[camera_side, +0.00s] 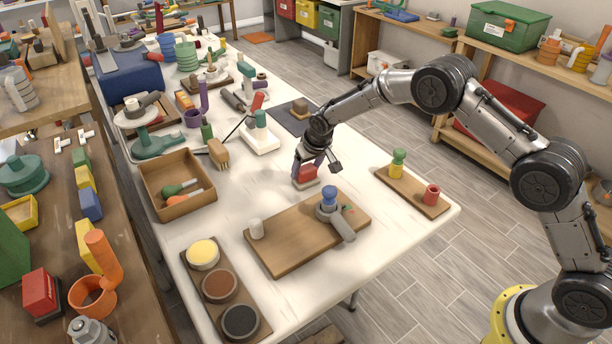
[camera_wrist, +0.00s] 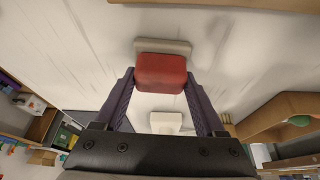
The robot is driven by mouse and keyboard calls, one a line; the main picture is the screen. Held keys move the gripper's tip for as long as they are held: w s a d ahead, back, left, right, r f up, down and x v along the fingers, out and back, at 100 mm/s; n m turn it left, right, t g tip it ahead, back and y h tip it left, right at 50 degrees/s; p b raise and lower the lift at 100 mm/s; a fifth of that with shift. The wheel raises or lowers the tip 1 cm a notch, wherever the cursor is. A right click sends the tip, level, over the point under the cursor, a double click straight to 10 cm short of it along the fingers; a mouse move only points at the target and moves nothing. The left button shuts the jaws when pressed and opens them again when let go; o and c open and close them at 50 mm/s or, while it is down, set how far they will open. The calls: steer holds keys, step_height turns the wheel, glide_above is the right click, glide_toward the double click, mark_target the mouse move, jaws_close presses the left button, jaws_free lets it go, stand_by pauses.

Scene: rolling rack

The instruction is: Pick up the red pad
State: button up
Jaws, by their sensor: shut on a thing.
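The red pad (camera_side: 306,173) is a small red block with a pale grey-white plate along one side. It is near the middle of the white table in the side view. It also shows in the wrist view (camera_wrist: 161,72), between the two purple fingers. My gripper (camera_side: 311,165) points down over it, with its fingers closed against the pad's two sides. In the wrist view my gripper (camera_wrist: 161,84) covers little of the pad. I cannot tell whether the pale plate touches the tabletop.
A wooden board (camera_side: 285,244) with a white peg and a blue-topped grey tool lies in front. A wooden box (camera_side: 160,190) with tools stands left. A white block with a green handle (camera_side: 260,138) is behind. A narrow board (camera_side: 413,190) with yellow-green and red pieces lies right.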

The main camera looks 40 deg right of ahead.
steer(key=shift+r, duration=0.15)
steer(key=shift+r, duration=0.65)
steer(key=s+d+r, duration=0.1)
steer(key=s+r, duration=1)
steer(key=s, duration=0.3)
steer(key=shift+d+r, duration=0.2)
steer(key=o, duration=0.7)
steer(key=c, duration=0.5)
